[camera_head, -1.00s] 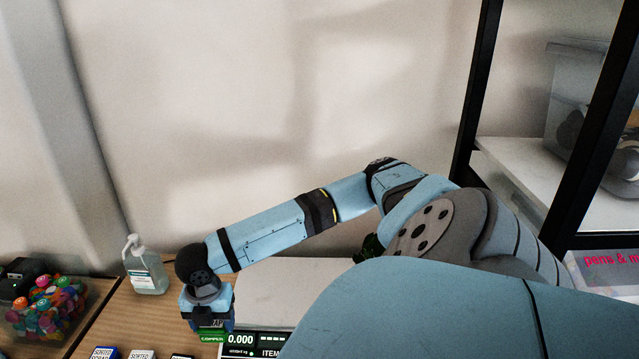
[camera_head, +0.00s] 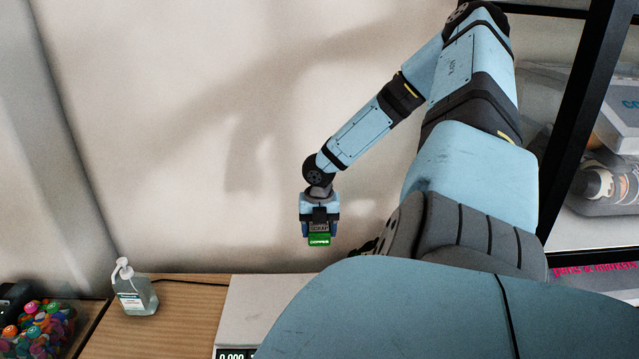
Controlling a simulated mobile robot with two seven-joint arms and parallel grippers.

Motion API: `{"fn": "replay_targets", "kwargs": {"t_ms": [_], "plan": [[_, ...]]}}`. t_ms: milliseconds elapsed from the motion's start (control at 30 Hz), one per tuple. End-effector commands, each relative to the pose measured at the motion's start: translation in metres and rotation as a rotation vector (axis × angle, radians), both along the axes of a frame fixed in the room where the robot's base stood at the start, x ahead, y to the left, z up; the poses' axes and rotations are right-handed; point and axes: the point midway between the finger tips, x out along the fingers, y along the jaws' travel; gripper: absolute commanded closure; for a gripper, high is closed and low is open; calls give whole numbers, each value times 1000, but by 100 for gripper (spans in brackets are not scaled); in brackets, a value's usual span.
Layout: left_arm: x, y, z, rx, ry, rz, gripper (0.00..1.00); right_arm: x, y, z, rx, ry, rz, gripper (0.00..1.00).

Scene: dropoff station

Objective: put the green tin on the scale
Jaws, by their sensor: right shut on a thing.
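The green tin (camera_head: 319,240), with "COPPER" on its label, is held in my right gripper (camera_head: 320,230). The gripper is shut on it and hangs downward, in the air above the back of the scale as seen in the head view. The scale (camera_head: 256,305) is a pale flat plate on the wooden table, with a dark display (camera_head: 236,354) at its front edge reading 0.000. My right arm hides the scale's right part. My left gripper is not in view.
A pump bottle (camera_head: 136,292) stands on the table (camera_head: 185,305) left of the scale. A clear bin of colourful pieces (camera_head: 40,325) is at the lower left. A black-framed shelf (camera_head: 575,125) with boxes rises at the right. The wall is behind.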

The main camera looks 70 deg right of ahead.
Motion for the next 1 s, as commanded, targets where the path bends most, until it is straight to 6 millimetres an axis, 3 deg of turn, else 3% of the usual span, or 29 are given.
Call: {"fn": "replay_targets", "kwargs": {"t_ms": [533,1000], "plan": [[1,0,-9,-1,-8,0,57,-1,0,-131,4,3,0,65],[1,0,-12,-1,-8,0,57,-1,0,-184,4,1,0,65]]}}
